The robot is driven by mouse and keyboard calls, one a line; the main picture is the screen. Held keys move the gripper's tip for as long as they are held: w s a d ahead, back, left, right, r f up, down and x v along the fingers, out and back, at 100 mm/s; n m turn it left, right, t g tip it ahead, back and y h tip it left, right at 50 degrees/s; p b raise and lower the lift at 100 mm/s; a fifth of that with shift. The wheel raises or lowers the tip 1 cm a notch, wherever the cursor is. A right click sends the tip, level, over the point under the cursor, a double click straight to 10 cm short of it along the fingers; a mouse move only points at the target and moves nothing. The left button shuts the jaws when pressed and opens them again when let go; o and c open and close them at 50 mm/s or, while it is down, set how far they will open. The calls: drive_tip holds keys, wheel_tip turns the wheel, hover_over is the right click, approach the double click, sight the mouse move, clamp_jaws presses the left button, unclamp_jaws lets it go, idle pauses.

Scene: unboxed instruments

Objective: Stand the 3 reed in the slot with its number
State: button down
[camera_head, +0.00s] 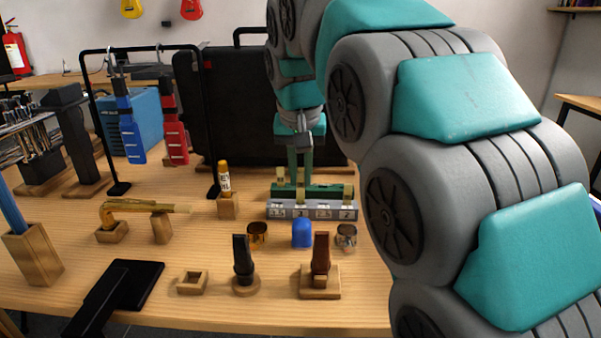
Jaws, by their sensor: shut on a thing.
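A grey reed rack (312,212) with small number labels along its front stands near the back middle of the table, with a green strip behind it. My gripper (300,180) points straight down at the rack, its fingers close together and shut on a pale reed (300,193). This reed is upright at the rack's left-middle part; I cannot tell how deep its lower end sits. Another pale reed (280,175) stands just left of my fingers, and one (348,192) stands at the rack's right end. The number on the held reed is not readable.
A black case (235,110) stands behind the rack. In front are a blue cap (302,233), two metal rings, and two mouthpieces (242,258) (321,255) on wooden stands. My arm fills the right side.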

drive_tip(key=shift+f+b, duration=0.6)
drive_tip(key=shift+f, duration=0.65)
idle(0.7)
idle(0.4)
drive_tip(key=c, duration=0.8)
unclamp_jaws()
drive_tip(key=shift+o, duration=0.2)
drive_tip(key=shift+r, duration=0.1)
drive_tip(key=v, duration=0.7)
drive_tip(key=shift+r, duration=0.3)
drive_tip(key=shift+s, duration=0.1)
drive_tip(key=shift+s, duration=0.1)
